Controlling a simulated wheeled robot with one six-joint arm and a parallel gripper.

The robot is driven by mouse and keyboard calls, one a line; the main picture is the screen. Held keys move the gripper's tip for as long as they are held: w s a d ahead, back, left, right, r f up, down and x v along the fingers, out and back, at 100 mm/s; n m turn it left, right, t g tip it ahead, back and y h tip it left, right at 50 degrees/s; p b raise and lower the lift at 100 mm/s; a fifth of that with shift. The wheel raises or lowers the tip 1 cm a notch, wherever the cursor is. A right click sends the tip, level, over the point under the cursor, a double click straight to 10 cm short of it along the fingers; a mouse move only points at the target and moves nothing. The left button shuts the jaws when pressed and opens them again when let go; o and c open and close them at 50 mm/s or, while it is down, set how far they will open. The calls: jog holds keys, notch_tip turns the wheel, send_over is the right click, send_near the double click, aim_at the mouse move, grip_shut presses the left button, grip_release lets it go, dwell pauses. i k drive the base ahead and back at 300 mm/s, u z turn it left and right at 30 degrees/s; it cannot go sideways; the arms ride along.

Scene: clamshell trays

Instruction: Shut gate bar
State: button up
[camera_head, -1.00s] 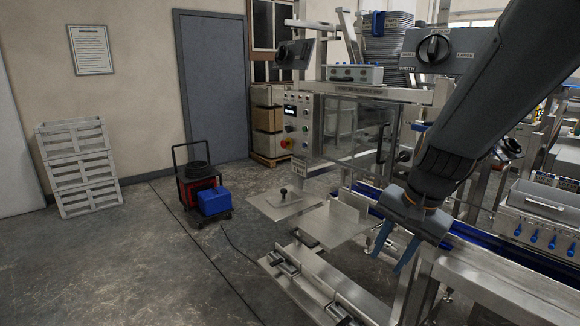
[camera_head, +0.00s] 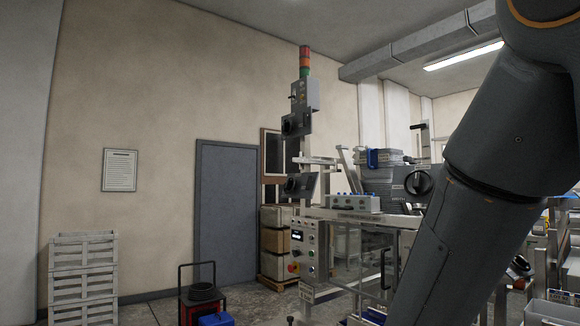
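No part is clearly identifiable as the gate bar. An upright metal bar with a black grip (camera_head: 418,127) rises behind the stack of grey trays (camera_head: 380,182) on the machine; I cannot tell whether it is the gate bar. The machine's clear front guard with a black handle (camera_head: 386,268) is partly hidden by my arm. My arm fills the right side of the head view and runs down past the bottom edge. My gripper is out of view below.
The control panel (camera_head: 304,247) faces front, below a post with a red, orange and green signal light (camera_head: 305,61). A blue box (camera_head: 216,319) on a cart stands on the floor at left. White crates (camera_head: 83,282) stand by the wall.

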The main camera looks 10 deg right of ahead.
aim_at(295, 161)
jog(key=u, duration=0.1)
jog(key=k, duration=0.3)
jog(key=u, duration=1.15)
jog(key=i, duration=1.7)
jog(key=z, duration=0.3)
jog(key=i, duration=1.1)
jog(key=z, duration=1.6)
jog(key=i, duration=0.85)
jog(key=z, duration=0.8)
jog(key=k, duration=1.05)
jog(key=u, duration=0.5)
jog(key=i, duration=0.55)
jog(key=u, duration=0.1)
